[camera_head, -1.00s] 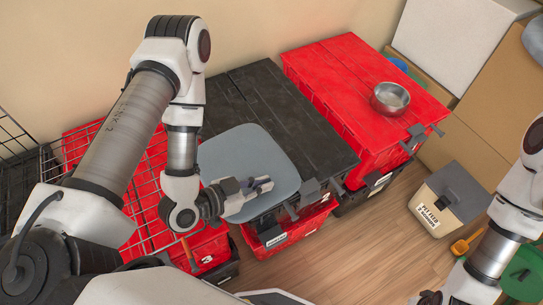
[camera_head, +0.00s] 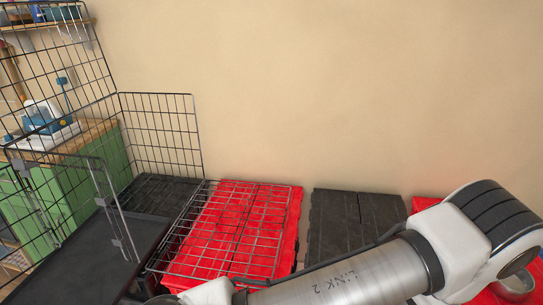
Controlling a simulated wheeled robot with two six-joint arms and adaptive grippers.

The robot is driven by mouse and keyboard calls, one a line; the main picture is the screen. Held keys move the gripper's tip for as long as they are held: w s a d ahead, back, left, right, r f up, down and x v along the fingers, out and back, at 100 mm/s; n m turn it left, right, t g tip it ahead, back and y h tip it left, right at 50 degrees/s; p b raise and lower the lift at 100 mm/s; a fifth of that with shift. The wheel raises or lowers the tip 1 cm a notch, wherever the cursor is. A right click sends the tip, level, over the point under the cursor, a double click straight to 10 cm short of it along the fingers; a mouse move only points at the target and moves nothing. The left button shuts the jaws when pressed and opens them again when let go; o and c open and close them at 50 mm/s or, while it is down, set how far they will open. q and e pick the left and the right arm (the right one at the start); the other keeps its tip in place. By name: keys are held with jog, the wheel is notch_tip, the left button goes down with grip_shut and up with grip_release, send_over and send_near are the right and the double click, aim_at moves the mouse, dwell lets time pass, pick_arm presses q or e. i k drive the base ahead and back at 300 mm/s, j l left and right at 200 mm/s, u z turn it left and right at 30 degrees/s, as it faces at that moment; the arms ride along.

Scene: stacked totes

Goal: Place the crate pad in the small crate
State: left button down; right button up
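The small crate is an open-topped black wire crate (camera_head: 160,94) at the left, with a black tray floor (camera_head: 95,262). One wire panel (camera_head: 225,240) lies folded out to the right over red tote lids. The visible part of the tray floor is bare. The grey crate pad is not in view now. My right gripper is not in view.
Red tote lids (camera_head: 270,207) and a black tote lid (camera_head: 350,215) stand along the beige wall. A green cabinet (camera_head: 90,170) stands behind the crate.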

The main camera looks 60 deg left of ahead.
aim_at(73, 287)
jog(key=u, duration=2.3)
jog(key=i+u, duration=0.15)
jog(key=i, duration=0.3)
